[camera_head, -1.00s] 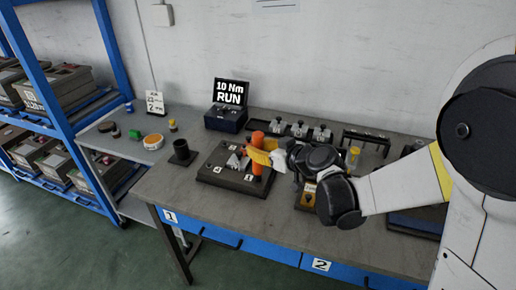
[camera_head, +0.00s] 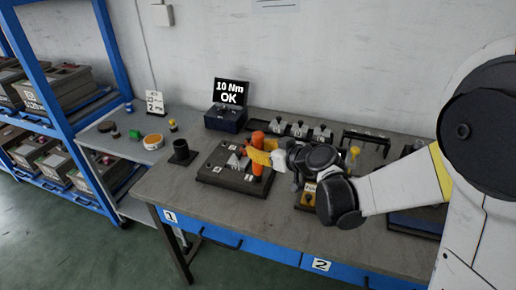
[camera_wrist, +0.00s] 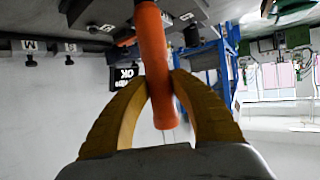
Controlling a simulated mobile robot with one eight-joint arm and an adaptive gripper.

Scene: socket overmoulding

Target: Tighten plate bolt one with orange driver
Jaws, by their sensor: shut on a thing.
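The orange driver (camera_head: 258,157) stands upright over the right side of the dark bolt plate (camera_head: 222,178) on the bench. My gripper (camera_head: 263,157) is shut on the driver from the right, with its yellow fingers around the handle. In the wrist view the two yellow fingers (camera_wrist: 157,100) pinch the orange handle (camera_wrist: 153,50). The plate has numbered labels and a metal part on it. The driver's tip and the bolt under it are hidden. The torque display (camera_head: 229,93) reads "10 Nm OK".
A black cup-like holder (camera_head: 181,152) stands left of the plate. A row of metal fittings (camera_head: 299,130) stands behind my gripper. A side shelf at left holds small items, including an orange-rimmed disc (camera_head: 153,142). The bench front is clear.

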